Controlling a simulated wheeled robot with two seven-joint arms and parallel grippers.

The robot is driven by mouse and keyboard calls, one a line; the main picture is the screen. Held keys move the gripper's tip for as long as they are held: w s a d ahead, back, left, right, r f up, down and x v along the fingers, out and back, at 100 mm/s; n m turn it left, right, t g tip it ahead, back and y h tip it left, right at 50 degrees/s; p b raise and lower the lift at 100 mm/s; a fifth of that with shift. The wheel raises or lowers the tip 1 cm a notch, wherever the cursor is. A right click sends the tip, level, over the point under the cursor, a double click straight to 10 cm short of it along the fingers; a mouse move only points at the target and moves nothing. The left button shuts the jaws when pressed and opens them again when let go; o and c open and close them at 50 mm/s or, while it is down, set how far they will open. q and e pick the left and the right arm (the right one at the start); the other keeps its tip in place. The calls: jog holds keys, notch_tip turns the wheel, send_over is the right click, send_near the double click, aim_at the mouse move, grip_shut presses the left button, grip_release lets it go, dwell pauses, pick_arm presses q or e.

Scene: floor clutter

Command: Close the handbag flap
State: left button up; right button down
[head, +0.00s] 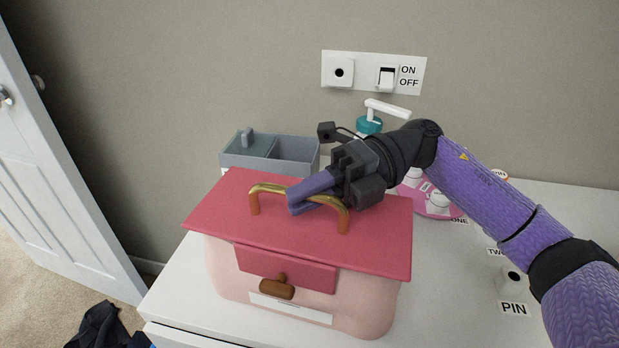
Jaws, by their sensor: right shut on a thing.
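The handbag (225,269) stands on the white cabinet top, with a pale pink body and a red flap (380,235). The flap lies over the top, and its red front tab (262,265) hangs down the front. A brown clasp (277,288) sits at the tab's lower edge; I cannot tell whether it is fastened. A gold and brown handle (255,203) arches above the flap. My right gripper (297,203) reaches in from the right over the flap, its purple fingers shut at the handle. The exact contact is partly hidden. My left gripper is out of view.
A grey divided box (240,158) stands behind the bag. A teal pump bottle (369,125) and a pink tray (440,207) are partly behind my right arm. A PIN peg (512,278) stands at right. A switch plate (360,72) is on the wall.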

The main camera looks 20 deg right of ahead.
jog(key=c, duration=0.7)
grip_release()
jog(key=shift+o, duration=0.2)
jog(key=d, duration=0.6)
jog(key=d+r+p, duration=0.1)
jog(key=d, duration=0.2)
jog(key=shift+w+d+r, duration=0.1)
jog(key=shift+w+d, duration=0.15)
jog(key=shift+d, duration=0.15)
